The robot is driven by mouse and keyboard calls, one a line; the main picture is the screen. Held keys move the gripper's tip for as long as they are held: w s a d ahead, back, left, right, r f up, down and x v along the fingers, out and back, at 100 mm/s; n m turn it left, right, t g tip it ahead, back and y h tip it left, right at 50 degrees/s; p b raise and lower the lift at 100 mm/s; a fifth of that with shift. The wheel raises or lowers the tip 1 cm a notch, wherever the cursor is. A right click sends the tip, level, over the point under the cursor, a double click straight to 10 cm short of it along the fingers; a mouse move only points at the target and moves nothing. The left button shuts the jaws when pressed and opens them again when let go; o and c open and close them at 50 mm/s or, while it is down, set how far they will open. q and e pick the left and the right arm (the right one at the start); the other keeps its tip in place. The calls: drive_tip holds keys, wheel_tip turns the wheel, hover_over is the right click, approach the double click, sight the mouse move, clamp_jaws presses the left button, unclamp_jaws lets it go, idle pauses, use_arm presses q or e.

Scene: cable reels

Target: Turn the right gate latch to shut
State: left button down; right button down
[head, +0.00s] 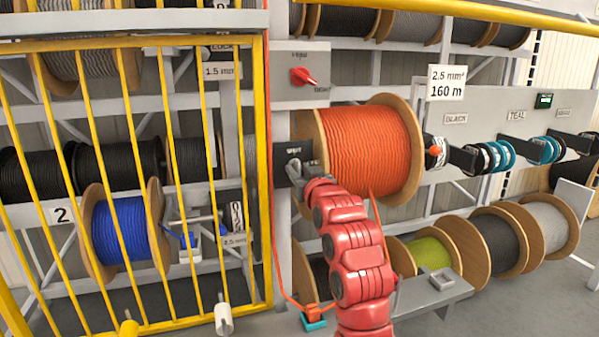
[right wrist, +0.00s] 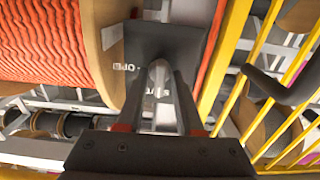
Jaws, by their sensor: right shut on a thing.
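The gate latch plate (head: 291,153) is dark, with white SHUT and OPEN lettering, on the grey post beside the yellow gate (head: 266,120). My right gripper (head: 302,173) is at this plate, and the hand hides most of the handle in the head view. In the right wrist view, the fingers of my right gripper (right wrist: 163,92) are closed on the pale grey latch handle (right wrist: 161,85). The handle lies between them in front of the dark plate (right wrist: 165,40); its exact angle to the lettering is hard to tell. My left gripper is not in view.
A large orange cable reel (head: 370,150) stands just right of the latch, also filling the upper left of the wrist view. A red rotary switch (head: 303,76) is above. A blue reel (head: 120,230) sits behind the gate bars.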

drive_tip(key=c, duration=0.9)
unclamp_jaws()
drive_tip(key=b+v, duration=0.2)
drive_tip(key=v, duration=1.5)
drive_tip(key=shift+s, duration=0.15)
